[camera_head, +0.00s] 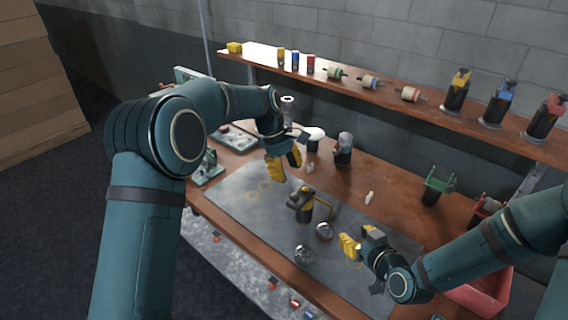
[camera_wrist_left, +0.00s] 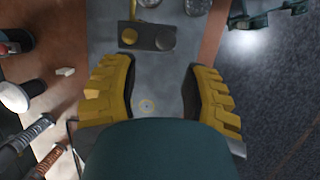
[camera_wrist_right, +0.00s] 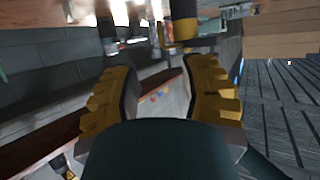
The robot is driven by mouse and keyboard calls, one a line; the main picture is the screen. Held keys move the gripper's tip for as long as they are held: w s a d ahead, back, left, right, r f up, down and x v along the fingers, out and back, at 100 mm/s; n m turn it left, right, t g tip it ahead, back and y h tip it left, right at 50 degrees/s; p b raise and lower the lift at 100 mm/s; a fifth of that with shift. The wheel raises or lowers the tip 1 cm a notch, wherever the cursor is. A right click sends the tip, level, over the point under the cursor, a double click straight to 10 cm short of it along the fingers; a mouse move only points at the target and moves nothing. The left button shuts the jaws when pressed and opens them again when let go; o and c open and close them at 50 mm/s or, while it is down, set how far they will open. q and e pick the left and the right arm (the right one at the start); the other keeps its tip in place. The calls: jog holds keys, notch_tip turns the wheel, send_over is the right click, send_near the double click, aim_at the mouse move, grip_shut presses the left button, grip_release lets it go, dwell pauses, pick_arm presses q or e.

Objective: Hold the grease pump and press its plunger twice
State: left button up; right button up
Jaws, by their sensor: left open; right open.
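A dark pump-like device (camera_head: 306,206), which I take to be the grease pump, stands on the grey mat in mid-bench. It has a yellow band and a yellow bent arm on its right. The left wrist view shows it from above (camera_wrist_left: 147,38), beyond the fingertips. The right wrist view shows part of it (camera_wrist_right: 184,28), upside down at the top. My left gripper (camera_head: 284,165) is open and empty, above the mat, behind and left of the pump. My right gripper (camera_head: 359,242) is open and empty, low over the mat to the pump's right. Neither touches it.
Two round metal parts (camera_head: 324,231) (camera_head: 304,254) lie on the mat (camera_head: 238,206) in front of the pump. A grey-topped jar (camera_head: 343,150) stands behind. A red bin (camera_head: 482,292) is at lower right. The shelf (camera_head: 432,112) holds bottles and spools.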

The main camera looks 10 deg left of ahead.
aim_at(331, 213)
pick_arm(q)
jog(key=shift+a+r+n+g, duration=0.2)
jog(key=shift+r+n, duration=0.25)
jog(key=shift+n, duration=0.15)
jog(key=shift+a+r+n+g, duration=0.2)
jog(key=shift+r+n, duration=0.25)
jog(key=shift+n, duration=0.15)
pick_arm(e)
jog(key=x, duration=1.3)
jog(key=shift+w+a, duration=0.2)
jog(key=shift+w, duration=0.15)
grip_shut()
